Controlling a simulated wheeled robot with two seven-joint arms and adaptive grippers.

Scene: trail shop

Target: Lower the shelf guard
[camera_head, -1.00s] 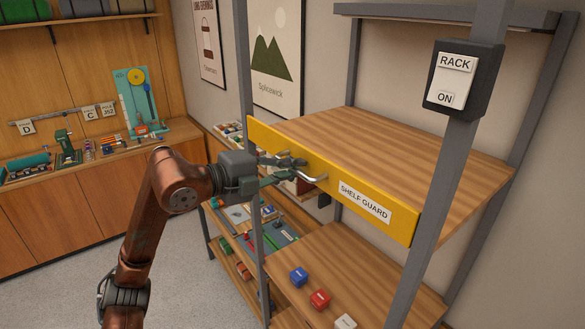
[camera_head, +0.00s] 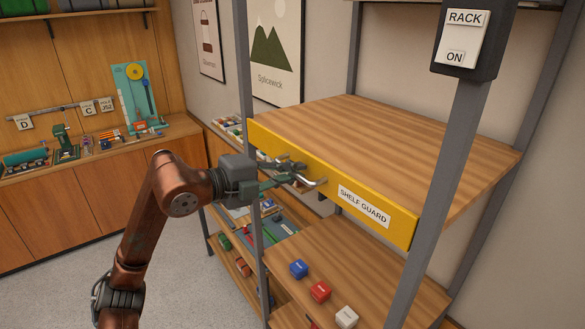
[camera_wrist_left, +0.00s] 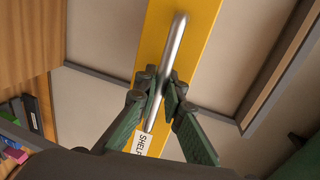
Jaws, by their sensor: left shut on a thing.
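The yellow shelf guard (camera_head: 270,138) runs along the front edge of the upper wooden shelf and carries a label reading SHELF GUARD. A silver bar handle (camera_head: 316,183) stands out from its face, left of the label. My left gripper (camera_head: 290,174) is shut on this handle. In the left wrist view, the green fingers (camera_wrist_left: 163,92) close around the lower part of the handle (camera_wrist_left: 176,45), in front of the yellow guard (camera_wrist_left: 198,40). The label is partly cut off by the gripper there. My right gripper is not in view.
Grey posts (camera_head: 428,200) frame the rack. A RACK ON switch box (camera_head: 464,40) is on the right post. A workbench (camera_head: 90,150) stands at the left.

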